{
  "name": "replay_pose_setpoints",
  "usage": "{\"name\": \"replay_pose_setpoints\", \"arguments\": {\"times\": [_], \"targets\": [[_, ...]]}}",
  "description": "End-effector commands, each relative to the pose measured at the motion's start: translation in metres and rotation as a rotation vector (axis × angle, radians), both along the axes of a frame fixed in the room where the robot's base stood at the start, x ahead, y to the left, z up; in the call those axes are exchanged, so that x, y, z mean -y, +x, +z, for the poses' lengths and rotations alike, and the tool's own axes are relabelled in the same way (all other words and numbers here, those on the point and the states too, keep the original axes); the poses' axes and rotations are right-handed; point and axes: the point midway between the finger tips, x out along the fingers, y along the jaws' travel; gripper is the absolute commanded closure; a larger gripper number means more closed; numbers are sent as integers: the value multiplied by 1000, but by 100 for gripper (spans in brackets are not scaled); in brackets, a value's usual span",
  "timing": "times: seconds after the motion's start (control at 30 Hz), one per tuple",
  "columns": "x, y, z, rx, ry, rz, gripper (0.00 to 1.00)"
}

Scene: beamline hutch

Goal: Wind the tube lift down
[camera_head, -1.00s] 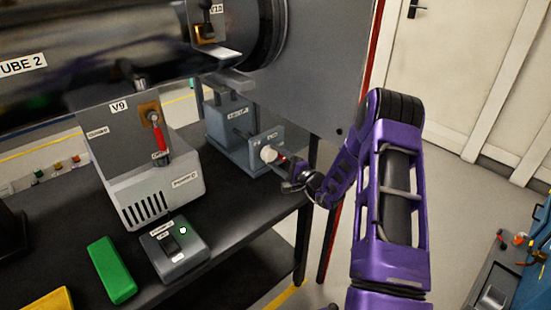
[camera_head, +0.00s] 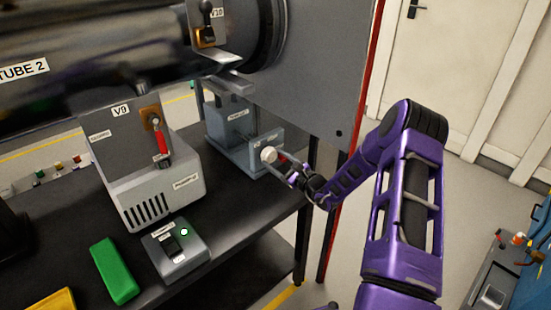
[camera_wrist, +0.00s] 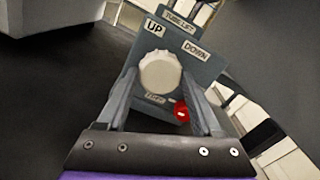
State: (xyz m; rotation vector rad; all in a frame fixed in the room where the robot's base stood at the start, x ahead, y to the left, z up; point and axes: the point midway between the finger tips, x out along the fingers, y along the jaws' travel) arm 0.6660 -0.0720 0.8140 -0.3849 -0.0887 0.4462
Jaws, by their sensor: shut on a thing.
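The tube lift control is a grey-blue box (camera_head: 266,138) near the right end of the bench. Its face carries a white round knob (camera_wrist: 160,75), which also shows in the head view (camera_head: 269,155). In the wrist view, an UP label (camera_wrist: 153,27) is above left of the knob and a DOWN label (camera_wrist: 196,52) above right. A red part (camera_wrist: 181,110) is below right of the knob. My gripper (camera_wrist: 160,82) is shut on the knob, with one finger on each side. The exact finger contact is partly hidden.
A large dark tube (camera_head: 80,45) marked TUBE 2 runs above the bench (camera_head: 230,215). The V9 unit (camera_head: 145,165), a small switch box (camera_head: 176,248) and a green block (camera_head: 114,270) are to the left. A grey panel (camera_head: 315,75) stands behind my arm.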

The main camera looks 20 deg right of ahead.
Motion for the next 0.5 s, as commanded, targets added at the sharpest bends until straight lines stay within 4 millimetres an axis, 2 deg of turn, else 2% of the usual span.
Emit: {"name": "replay_pose_setpoints", "arguments": {"times": [0.5], "targets": [[0,-1,2,-216,443,-1,88]]}}
